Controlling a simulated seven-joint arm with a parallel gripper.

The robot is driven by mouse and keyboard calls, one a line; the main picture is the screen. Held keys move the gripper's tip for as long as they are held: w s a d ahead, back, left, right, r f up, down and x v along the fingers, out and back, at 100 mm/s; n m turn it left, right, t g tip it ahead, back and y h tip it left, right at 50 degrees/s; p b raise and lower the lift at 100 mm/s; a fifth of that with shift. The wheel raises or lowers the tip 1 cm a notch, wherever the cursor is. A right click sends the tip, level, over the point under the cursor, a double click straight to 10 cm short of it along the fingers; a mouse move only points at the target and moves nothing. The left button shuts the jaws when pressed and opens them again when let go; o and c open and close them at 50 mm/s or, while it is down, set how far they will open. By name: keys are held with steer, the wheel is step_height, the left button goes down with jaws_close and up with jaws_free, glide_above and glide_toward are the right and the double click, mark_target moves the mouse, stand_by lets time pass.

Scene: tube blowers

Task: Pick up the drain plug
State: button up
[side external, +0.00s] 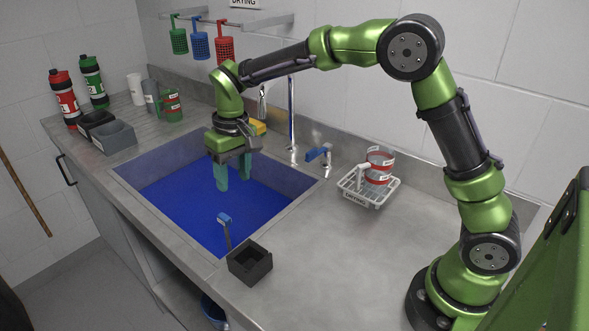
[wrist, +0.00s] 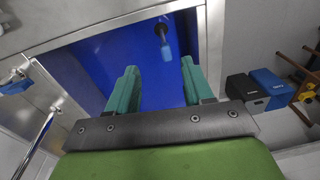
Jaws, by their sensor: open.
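My gripper (side external: 233,178) is open and empty, with its two teal fingers pointing down over the blue-filled sink (side external: 307,182). The wrist view shows the fingers (wrist: 159,68) spread apart over the plain blue area. I cannot make out a drain plug with certainty in either view. A blue-headed piece on a thin grey stem (side external: 225,221) stands at the sink's near edge, beside a black open box. In the wrist view this blue-headed piece (wrist: 165,48) shows beyond the gap between the fingers, apart from them. I cannot tell what it is.
A tap (side external: 291,115) and a blue-handled lever (side external: 318,153) stand behind the sink. A white rack (side external: 367,190) holds a red-banded cup. The black box (side external: 250,262) sits at the near edge. Bottles, cups and grey bins (side external: 115,137) occupy the left counter. The right counter is mostly clear.

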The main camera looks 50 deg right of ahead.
mark_target(225, 225)
steer(key=w+a, duration=0.1)
steer(key=w, duration=0.4)
steer(key=shift+n+g+h, duration=0.3)
steer(key=f, duration=1.1)
steer(key=shift+s, duration=0.35)
steer(key=shift+a+f, duration=0.15)
steer(key=shift+f, duration=2.95)
steer(key=shift+r, duration=0.1)
jaws_close()
